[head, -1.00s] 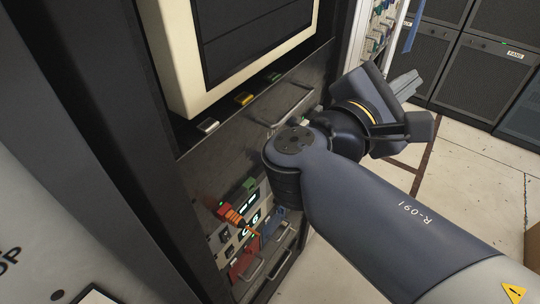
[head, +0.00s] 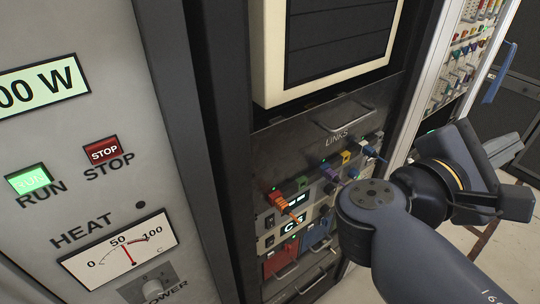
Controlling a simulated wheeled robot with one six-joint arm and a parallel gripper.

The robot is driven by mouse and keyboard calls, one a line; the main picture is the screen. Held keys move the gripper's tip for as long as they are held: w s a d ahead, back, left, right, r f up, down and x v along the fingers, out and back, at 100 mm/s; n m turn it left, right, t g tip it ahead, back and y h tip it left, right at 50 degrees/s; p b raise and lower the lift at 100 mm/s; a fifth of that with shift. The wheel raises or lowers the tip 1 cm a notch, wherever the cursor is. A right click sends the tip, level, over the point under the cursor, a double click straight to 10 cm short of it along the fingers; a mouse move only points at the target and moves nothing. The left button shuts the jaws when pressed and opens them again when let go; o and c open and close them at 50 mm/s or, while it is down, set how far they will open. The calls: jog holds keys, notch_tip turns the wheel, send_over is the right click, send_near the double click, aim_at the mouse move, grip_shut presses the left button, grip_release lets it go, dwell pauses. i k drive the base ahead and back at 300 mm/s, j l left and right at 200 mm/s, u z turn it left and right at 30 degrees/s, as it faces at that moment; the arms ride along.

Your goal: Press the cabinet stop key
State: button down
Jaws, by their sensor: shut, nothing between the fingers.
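The cabinet stop key is a dark red key marked STOP (head: 104,152) on the grey cabinet front (head: 60,125) at the left of the head view. It has a STOP label printed under it. A lit green RUN key (head: 30,181) sits to its left. My gripper (head: 508,150) is at the far right, well away from the key, and points right, away from the cabinet. Its fingers are together and hold nothing.
A HEAT meter (head: 118,250) and a power knob (head: 152,290) sit below the keys. A dark rack (head: 330,160) with a LINKS panel, plugged cables and handles stands between the cabinet and my arm. Pale floor shows at the lower right.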

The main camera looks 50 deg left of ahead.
aim_at(100, 153)
jog(key=k+l+u, duration=0.15)
jog(key=l+u, duration=0.1)
jog(key=u, duration=1.7)
